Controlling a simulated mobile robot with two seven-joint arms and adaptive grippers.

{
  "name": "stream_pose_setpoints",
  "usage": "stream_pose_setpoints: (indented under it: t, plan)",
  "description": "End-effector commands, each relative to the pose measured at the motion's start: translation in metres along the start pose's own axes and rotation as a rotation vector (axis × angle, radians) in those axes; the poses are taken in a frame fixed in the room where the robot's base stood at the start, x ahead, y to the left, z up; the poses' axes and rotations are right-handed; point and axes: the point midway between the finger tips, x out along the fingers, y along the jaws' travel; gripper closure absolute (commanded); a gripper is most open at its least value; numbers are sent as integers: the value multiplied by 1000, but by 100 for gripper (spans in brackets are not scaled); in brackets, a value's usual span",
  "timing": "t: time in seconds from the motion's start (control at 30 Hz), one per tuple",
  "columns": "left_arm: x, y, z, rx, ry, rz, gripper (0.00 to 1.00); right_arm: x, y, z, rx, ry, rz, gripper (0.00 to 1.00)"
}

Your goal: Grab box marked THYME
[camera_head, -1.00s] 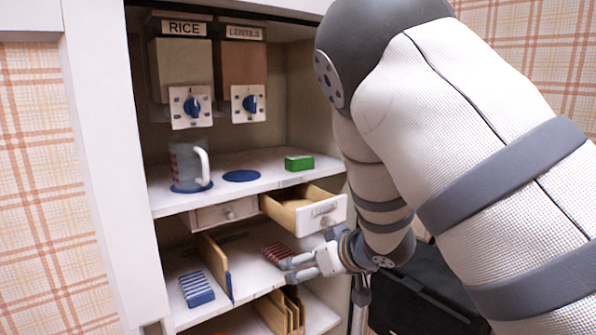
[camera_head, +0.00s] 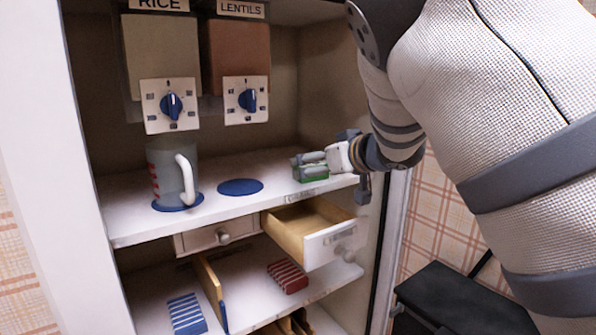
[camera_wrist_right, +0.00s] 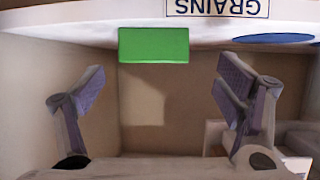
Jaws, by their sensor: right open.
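A small green box (camera_head: 316,179) sits at the right end of the upper shelf. No THYME marking is readable on any box. My right gripper (camera_head: 302,166) is at the green box in the head view and partly covers it. In the right wrist view the right gripper (camera_wrist_right: 160,95) is open with nothing between its fingers. There the green box (camera_wrist_right: 153,45) lies ahead of the fingers, left of middle. I cannot tell whether a finger touches it. My left gripper is not in view.
An open drawer (camera_head: 335,245) juts out below the upper shelf (camera_head: 125,230). A jug (camera_head: 172,172) stands on the shelf's left, beside a blue disc (camera_head: 240,187). Red-striped (camera_head: 288,276) and blue-striped (camera_head: 187,314) boxes lie below. RICE (camera_head: 165,55) and LENTILS (camera_head: 240,60) dispensers hang above.

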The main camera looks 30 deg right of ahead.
Motion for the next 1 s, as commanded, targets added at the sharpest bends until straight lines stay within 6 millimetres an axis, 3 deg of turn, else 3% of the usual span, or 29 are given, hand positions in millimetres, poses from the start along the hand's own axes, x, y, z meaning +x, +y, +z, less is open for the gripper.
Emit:
stream_pose_setpoints:
  t: [0.3,0.57,0.8,1.0]
  plan:
    - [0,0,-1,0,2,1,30,51,6,-1,-2,0,0,14]
    - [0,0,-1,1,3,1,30,58,6,-2,1,1,1,14]
    - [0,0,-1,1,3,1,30,57,6,-2,1,0,1,61]
    - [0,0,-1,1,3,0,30,58,5,-2,0,0,1,62]
